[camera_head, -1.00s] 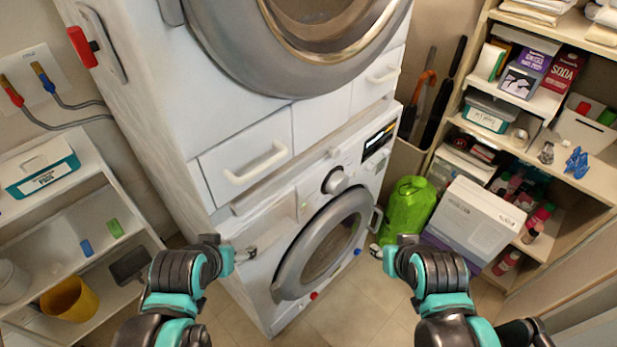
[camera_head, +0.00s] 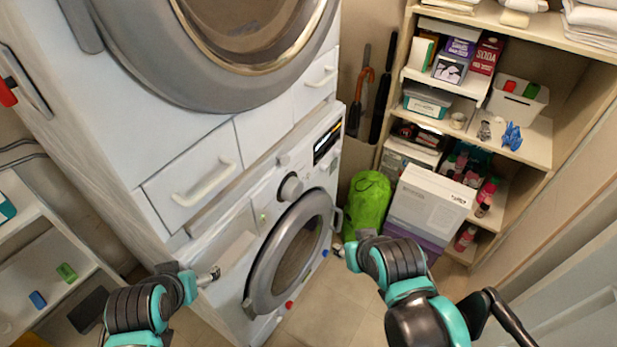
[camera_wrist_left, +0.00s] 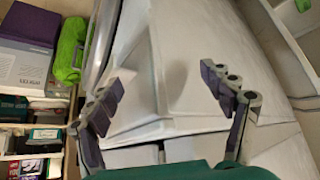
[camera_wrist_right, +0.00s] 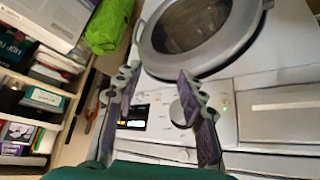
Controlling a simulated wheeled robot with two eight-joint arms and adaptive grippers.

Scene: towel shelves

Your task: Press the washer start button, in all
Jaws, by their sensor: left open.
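The washer (camera_head: 228,290) is the lower white machine of a stack, with a grey round door (camera_head: 292,250). Its front panel has a round knob (camera_head: 291,188) and a dark lit display (camera_head: 328,140). Both also show in the right wrist view, the knob (camera_wrist_right: 180,111) and the display (camera_wrist_right: 133,116). I cannot tell which small mark is the start button. My left gripper (camera_head: 208,277) is open and empty at the washer's left front, below the panel. My right gripper (camera_head: 342,251) is at the door's right, lower than the display; its fingers (camera_wrist_right: 158,78) are apart and empty.
The upper machine (camera_head: 150,120) stands on the washer, with drawer fronts between. A green bag (camera_head: 365,205) and a white box (camera_head: 430,203) stand right of the washer, beside a stocked shelf (camera_head: 530,140). Another shelf (camera_head: 45,262) is at left. Floor (camera_head: 325,310) shows between my arms.

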